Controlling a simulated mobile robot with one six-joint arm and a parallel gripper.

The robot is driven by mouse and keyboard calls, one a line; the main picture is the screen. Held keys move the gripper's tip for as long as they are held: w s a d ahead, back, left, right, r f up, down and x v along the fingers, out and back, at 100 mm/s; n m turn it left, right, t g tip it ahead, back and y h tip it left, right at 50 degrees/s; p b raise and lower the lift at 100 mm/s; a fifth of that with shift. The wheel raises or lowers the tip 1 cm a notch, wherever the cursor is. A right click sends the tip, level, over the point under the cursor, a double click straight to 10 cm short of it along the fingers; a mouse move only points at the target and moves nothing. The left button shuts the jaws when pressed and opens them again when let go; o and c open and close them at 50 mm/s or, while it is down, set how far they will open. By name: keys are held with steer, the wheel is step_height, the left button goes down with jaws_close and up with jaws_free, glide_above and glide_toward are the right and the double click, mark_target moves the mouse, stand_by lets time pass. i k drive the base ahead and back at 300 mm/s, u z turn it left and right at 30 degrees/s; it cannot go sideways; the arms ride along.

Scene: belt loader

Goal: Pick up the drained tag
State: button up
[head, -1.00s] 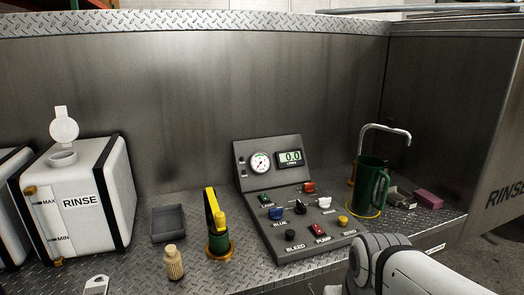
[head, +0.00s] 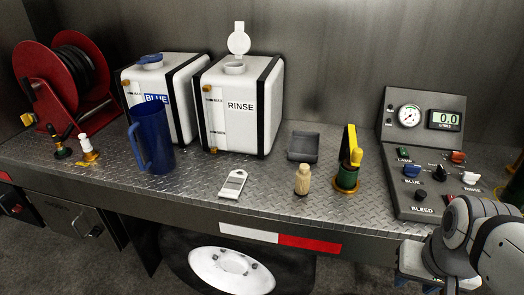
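A small white tag (head: 233,184) with a hole at its upper end and a grey panel on its face lies flat on the metal deck. It is near the deck's front edge, in front of the RINSE tank. Any writing on it is too small to read. Nothing covers it.
A blue jug (head: 151,138) stands left of the tag. The RINSE tank (head: 242,106) and BLUE tank (head: 150,98) stand behind. A wooden brush-like piece (head: 302,180), a grey tray (head: 304,146), a green-and-yellow nozzle (head: 348,165) and the control panel (head: 418,180) are to the right.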

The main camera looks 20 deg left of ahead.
mark_target(233, 187)
steer(key=u, duration=1.5)
steer(key=k, duration=0.35)
steer(key=z, duration=0.7)
steer(key=i, duration=1.15)
steer(key=u, duration=0.55)
